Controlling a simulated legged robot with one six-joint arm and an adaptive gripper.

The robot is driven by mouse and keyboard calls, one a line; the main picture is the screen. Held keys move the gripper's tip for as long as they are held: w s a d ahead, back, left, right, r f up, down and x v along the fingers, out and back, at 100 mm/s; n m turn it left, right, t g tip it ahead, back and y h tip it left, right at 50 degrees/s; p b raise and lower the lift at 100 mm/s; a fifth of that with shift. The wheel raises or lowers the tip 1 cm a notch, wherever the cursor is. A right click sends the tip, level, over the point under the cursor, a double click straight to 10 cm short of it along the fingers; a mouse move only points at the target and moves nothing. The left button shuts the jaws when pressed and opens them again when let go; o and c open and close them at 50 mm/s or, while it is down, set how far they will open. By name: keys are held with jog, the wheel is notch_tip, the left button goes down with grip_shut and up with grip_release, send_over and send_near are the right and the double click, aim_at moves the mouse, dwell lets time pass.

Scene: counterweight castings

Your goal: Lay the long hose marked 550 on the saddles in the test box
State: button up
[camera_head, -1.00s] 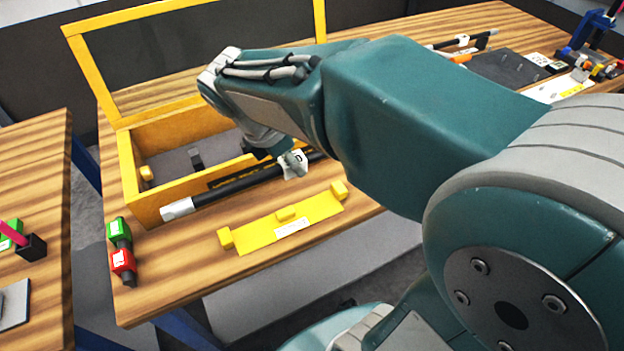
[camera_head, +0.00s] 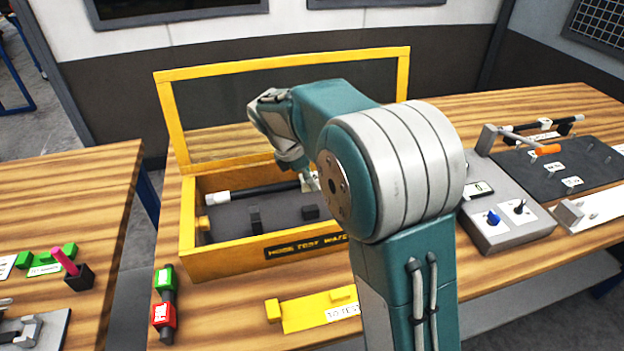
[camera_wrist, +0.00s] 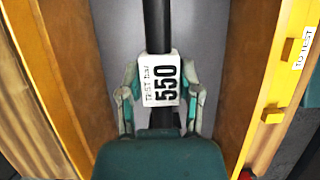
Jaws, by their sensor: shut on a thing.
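My gripper (camera_wrist: 163,104) is shut on the long black hose (camera_wrist: 157,28) at its white tag marked 550 (camera_wrist: 165,80). In the head view the hose (camera_head: 262,191) lies level across the opening of the yellow test box (camera_head: 188,232), with a white left end. My gripper (camera_head: 311,183) is partly hidden there by my arm. Dark saddle blocks (camera_head: 255,221) and (camera_head: 310,212) stand on the box's grey floor, appearing nearer the front wall than the hose. The hose's right end is hidden. Whether the hose is clear of the saddles or touching anything, I cannot tell.
The box's yellow-framed lid (camera_head: 168,115) stands open behind. In front lies an empty yellow rack (camera_head: 300,312) marked TO TEST. Green and red blocks (camera_head: 163,312) stand at the table's left. A grey control box (camera_head: 505,225) stands to the right.

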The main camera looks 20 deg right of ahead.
aim_at(315, 207)
jog(key=shift+f, duration=2.8)
jog(key=shift+d+f, duration=0.1)
jog(key=shift+f, duration=0.5)
jog(key=o, duration=1.2)
jog(key=shift+c, duration=0.2)
jog(key=shift+r, duration=3.5)
